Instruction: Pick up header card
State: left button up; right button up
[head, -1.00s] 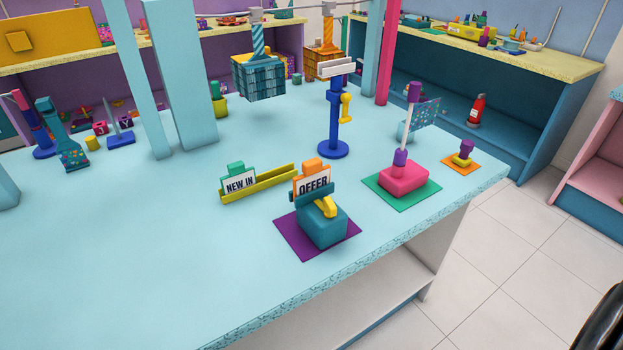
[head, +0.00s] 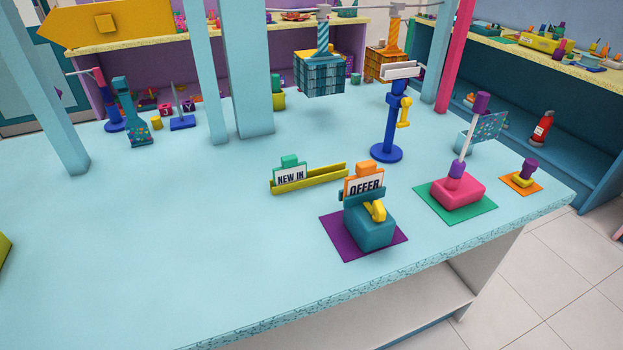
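Two cards with lettering stand on the light blue table (head: 150,240). The "NEW IN" card (head: 290,176), white with a green grip on top, stands in a long yellow trough (head: 325,177). The "OFFER" card (head: 364,187), white with an orange frame and an orange grip on top, stands upright in a teal holder block (head: 370,233) with a yellow lever. That block sits on a purple mat (head: 335,238). I cannot tell from the pictures which one is the header card. Neither of my grippers is in view.
A blue stand (head: 387,153) with a white top rises behind the cards. A pink block (head: 457,197) with a flag sits on a green mat to the right. Light blue posts (head: 205,80) rise at the back.

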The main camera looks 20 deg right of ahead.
aim_at(367, 178)
jog(key=l+z, duration=0.5)
jog(key=i+l+z, duration=0.2)
jog(key=z, duration=0.3)
